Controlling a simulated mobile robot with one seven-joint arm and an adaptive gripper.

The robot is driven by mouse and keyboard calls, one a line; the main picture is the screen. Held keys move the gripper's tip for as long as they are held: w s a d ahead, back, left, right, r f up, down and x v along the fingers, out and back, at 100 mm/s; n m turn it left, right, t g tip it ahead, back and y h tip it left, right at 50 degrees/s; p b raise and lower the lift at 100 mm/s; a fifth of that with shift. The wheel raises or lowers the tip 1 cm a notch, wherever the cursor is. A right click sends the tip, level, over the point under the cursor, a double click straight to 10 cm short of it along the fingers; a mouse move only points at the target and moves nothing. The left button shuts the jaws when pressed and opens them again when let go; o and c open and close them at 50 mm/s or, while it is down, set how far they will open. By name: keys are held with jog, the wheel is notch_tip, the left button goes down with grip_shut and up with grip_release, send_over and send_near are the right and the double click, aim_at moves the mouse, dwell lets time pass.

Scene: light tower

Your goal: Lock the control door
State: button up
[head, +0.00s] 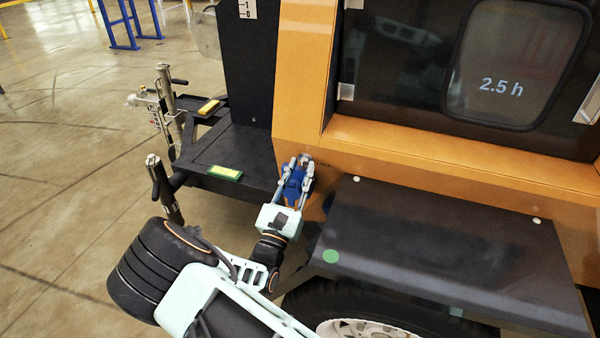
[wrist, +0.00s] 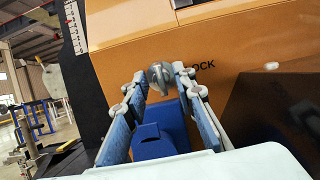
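The control door (head: 400,70) is a dark panel with a window reading "2.5 h", set in the orange body of the light tower. It appears closed in its frame. A small grey lock knob (wrist: 158,75) sits on the orange panel, beside lettering that shows as "OCK". My gripper (head: 301,162) is at the orange panel, below and left of the door. In the wrist view my gripper (wrist: 159,76) has its fingers apart, with the knob showing between the tips. I cannot tell whether they touch it.
A dark fender (head: 440,245) juts out right of my gripper, above a wheel. Open floor (head: 60,130) lies farther left, with blue stands behind.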

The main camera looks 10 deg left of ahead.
grip_shut()
jog(key=shift+r+m, duration=0.1)
jog(key=shift+m, duration=0.3)
jog(key=m+h+p, duration=0.1)
jog(key=m, duration=0.2)
jog(key=m+g+h+p, duration=0.1)
jog(key=m, duration=0.4)
jog(key=shift+r+m+p, duration=0.1)
jog(key=shift+m+p, duration=0.2)
jog(key=shift+m, duration=0.1)
jog(key=m+g+h, duration=0.1)
jog(key=m, duration=0.5)
jog(key=shift+w, duration=0.1)
jog(key=m+g, duration=0.1)
jog(key=m, duration=0.3)
jog(key=shift+m+h, duration=0.3)
jog(key=shift+m, duration=0.1)
